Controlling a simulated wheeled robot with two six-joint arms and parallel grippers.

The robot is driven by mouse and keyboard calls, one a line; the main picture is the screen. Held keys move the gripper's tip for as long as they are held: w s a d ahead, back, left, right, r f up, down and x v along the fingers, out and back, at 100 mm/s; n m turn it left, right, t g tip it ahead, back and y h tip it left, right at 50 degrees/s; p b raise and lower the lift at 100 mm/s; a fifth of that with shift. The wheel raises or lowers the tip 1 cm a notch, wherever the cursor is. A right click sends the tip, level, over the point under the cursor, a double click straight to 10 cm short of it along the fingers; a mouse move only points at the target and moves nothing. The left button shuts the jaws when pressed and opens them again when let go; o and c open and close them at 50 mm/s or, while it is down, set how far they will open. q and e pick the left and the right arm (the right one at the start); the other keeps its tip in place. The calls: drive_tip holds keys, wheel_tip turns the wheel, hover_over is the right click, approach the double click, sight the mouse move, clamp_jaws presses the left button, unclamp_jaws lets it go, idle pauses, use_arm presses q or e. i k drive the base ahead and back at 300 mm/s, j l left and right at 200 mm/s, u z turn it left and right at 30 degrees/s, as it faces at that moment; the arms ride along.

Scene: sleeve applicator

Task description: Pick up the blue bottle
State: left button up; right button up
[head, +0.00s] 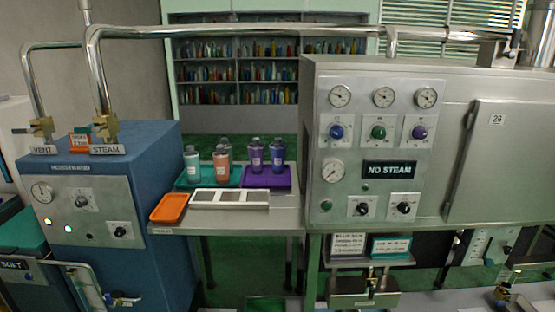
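Several small capped bottles stand upright on the steel table between two machines. A pale teal-blue bottle (192,166) is at the left on a teal tray (183,181). A salmon bottle (221,168) stands to its right, with another bottle's cap just behind it. A violet bottle (256,159) and a bluer indigo bottle (278,158) stand on a purple tray (268,182). I cannot tell for certain which one counts as the blue bottle. Neither of my grippers can be made out in the head view.
An orange tray (170,208) and a white compartmented tray (229,198) lie along the table's front (285,217). A blue machine (95,185) flanks the left, a steel cabinet (460,100) the right. A steel pipe (240,32) crosses above.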

sight(276, 150)
drive_tip(key=i+l+z, duration=0.15)
drive_tip(key=i, duration=0.35)
drive_tip(key=i+z, duration=0.15)
drive_tip(key=i, duration=0.4)
